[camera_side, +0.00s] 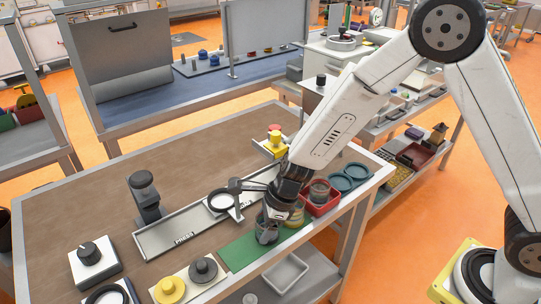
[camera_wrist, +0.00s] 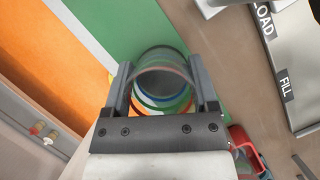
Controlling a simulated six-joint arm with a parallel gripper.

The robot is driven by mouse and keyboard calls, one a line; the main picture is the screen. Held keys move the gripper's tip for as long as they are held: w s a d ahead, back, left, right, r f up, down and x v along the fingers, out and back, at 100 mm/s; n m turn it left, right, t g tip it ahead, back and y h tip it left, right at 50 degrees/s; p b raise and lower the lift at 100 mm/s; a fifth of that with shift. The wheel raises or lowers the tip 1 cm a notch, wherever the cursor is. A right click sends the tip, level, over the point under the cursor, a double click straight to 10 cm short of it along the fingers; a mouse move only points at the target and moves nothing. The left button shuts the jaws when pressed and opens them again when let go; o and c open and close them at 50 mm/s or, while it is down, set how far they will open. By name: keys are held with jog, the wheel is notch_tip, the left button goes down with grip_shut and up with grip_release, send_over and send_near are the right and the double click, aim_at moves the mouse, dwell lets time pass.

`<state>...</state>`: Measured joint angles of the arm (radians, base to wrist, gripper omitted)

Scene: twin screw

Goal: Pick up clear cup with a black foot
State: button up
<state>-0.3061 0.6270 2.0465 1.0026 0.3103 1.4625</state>
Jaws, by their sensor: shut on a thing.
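A clear cup (camera_side: 266,234) is at the near edge of the green mat in the side view, under my gripper (camera_side: 270,220). In the wrist view the clear cup (camera_wrist: 162,84) sits between the two fingers of my gripper (camera_wrist: 160,88), one finger on each side. My gripper is shut on it.
The green mat (camera_side: 238,256) lies along the table's front edge. A yellowish clear cup (camera_side: 296,214) stands close to the right, before a red tray (camera_side: 330,206) with another cup.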

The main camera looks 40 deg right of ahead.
jog(key=shift+r, duration=0.15)
jog(key=shift+r, duration=0.7)
jog(key=s+d+r, duration=0.2)
jog(key=s+r, duration=0.3)
jog(key=s, duration=0.1)
jog(key=s+d+r, duration=0.2)
jog(key=s+r, duration=0.4)
jog(key=s, duration=0.1)
jog(key=shift+d+r, duration=0.15)
jog(key=shift+d, duration=0.1)
jog(key=shift+s, duration=0.1)
jog(key=shift+r, duration=0.15)
